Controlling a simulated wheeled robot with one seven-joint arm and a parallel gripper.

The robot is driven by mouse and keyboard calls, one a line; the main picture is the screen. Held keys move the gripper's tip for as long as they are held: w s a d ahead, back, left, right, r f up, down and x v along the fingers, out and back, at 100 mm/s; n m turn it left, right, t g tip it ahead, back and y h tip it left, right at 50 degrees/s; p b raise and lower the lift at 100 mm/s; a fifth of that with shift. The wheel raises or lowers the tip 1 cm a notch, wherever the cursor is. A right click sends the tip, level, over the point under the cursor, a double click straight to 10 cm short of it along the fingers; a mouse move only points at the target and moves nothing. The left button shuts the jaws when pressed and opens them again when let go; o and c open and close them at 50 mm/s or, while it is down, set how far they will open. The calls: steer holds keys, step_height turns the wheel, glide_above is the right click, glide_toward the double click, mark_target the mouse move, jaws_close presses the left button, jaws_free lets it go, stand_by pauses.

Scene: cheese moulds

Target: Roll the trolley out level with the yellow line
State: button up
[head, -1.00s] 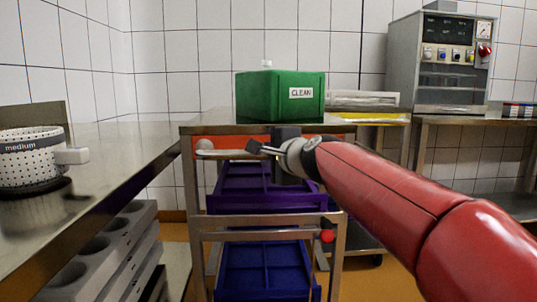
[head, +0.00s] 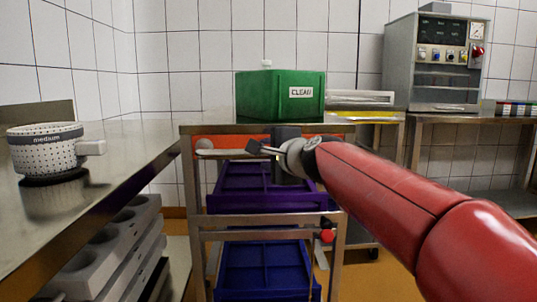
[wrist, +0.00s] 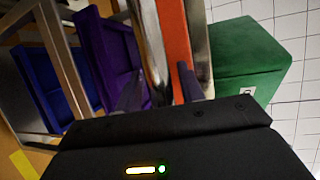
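The trolley (head: 265,221) is a steel frame with an orange front panel, a steel handle bar (head: 222,154) and purple and blue trays inside. It stands in front of me, and a green box (head: 265,97) marked CLEAN rides on its top. My gripper (head: 262,150) is at the handle bar. In the wrist view its two fingers (wrist: 160,88) lie on either side of the bar and it looks shut on it. A yellow strip, likely the yellow line (wrist: 24,164), shows on the floor at the wrist view's lower left. The head view hides it.
A steel bench (head: 120,185) runs close along the trolley's left, with a white dotted mould (head: 45,152) marked medium on it and grey mould blocks (head: 95,255) below. At the back right stand another table (head: 465,118) and a grey control cabinet (head: 432,65).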

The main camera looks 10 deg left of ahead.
steer(key=shift+o, duration=0.2)
steer(key=shift+r, duration=0.1)
steer(key=b+v, duration=0.1)
steer(key=v, duration=0.6)
steer(key=shift+s+d, duration=0.2)
steer(key=shift+s, duration=0.1)
steer(key=s+d+f+n+g+h, duration=0.3)
steer(key=s+d+f+n+h, duration=0.2)
steer(key=s+d+f, duration=0.85)
steer(key=s+d+f+n+g+h, duration=0.3)
steer(key=s+d+f+n+h, duration=0.25)
steer(key=s+d+f, duration=0.8)
step_height(320, 180, up, 9)
steer(key=w+a+p, duration=0.1)
steer(key=p, duration=1.1)
steer(key=shift+w+a+g+p, duration=0.3)
steer(key=shift+w+p, duration=0.1)
